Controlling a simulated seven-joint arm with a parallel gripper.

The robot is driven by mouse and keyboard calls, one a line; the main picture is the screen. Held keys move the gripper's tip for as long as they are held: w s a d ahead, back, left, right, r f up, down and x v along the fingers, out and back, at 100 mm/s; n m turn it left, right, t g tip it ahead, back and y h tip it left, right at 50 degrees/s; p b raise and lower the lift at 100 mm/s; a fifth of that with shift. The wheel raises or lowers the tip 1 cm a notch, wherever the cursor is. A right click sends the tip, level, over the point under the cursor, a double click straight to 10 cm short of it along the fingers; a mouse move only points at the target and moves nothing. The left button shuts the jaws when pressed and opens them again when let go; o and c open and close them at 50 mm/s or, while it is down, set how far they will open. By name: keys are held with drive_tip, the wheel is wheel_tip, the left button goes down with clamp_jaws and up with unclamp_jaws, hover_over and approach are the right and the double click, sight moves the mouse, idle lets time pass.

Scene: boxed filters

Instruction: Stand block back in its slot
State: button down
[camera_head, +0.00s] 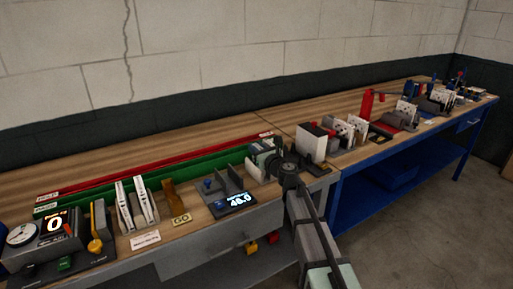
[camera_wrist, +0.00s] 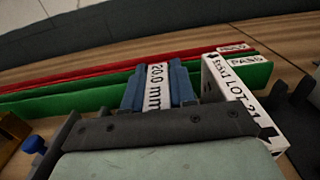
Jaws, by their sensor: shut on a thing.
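A white block marked "20.0 mm" (camera_wrist: 156,88) is in the wrist view, upper middle. My gripper (camera_wrist: 155,98) is shut on it, with a blue finger pressed along each side. The block's lower end is hidden behind my dark gripper bar. In the head view my gripper (camera_head: 262,148) is over the back of the bench, beside the green channel; the block cannot be made out there. A dark slotted fixture (camera_head: 231,180) with a lit display stands left of and in front of my gripper. I cannot tell which slot is the block's.
A white "LOT 21" box (camera_wrist: 236,98) stands close to the right of my fingers. Green (camera_head: 150,178) and red (camera_head: 128,171) channels run along the back. A large white box (camera_head: 313,142) stands further right. White filters (camera_head: 135,203) and a gauge (camera_head: 22,234) stand left.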

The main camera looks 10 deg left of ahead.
drive_tip(key=shift+f, duration=0.3)
drive_tip(key=c, duration=0.8)
unclamp_jaws()
drive_tip(key=shift+c, duration=0.2)
drive_tip(key=shift+s+d, duration=0.1)
drive_tip(key=shift+d, duration=0.05)
